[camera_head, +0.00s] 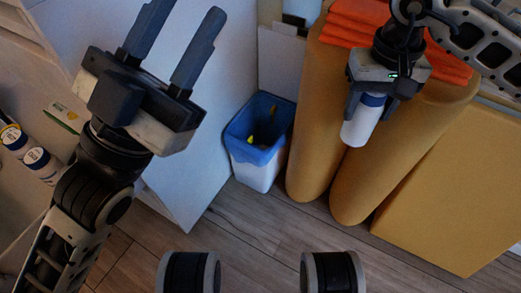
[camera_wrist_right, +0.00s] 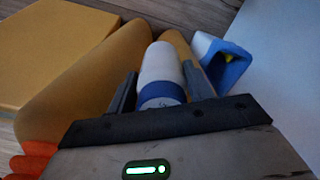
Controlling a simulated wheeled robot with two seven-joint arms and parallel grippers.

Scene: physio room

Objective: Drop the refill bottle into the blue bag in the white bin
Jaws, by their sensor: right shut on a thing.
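The refill bottle (camera_head: 362,122) is white with a blue band. My right gripper (camera_head: 370,108) is shut on it and holds it in the air, in front of the yellow rolls and right of the bin. In the right wrist view the bottle (camera_wrist_right: 161,72) sits between the two fingers. The white bin (camera_head: 255,175) stands on the floor, lined with the blue bag (camera_head: 275,112), with something yellow inside. The bag also shows in the right wrist view (camera_wrist_right: 214,62). My left gripper (camera_head: 172,50) is open and empty, at the upper left.
Two yellow rolls (camera_head: 306,155) stand right of the bin, with folded orange towels (camera_head: 350,25) on top. A yellow block (camera_head: 440,190) stands further right. A white cabinet (camera_head: 215,120) borders the bin's left. Blue-and-white bottles (camera_head: 40,163) stand at the far left. The wooden floor (camera_head: 265,225) in front is clear.

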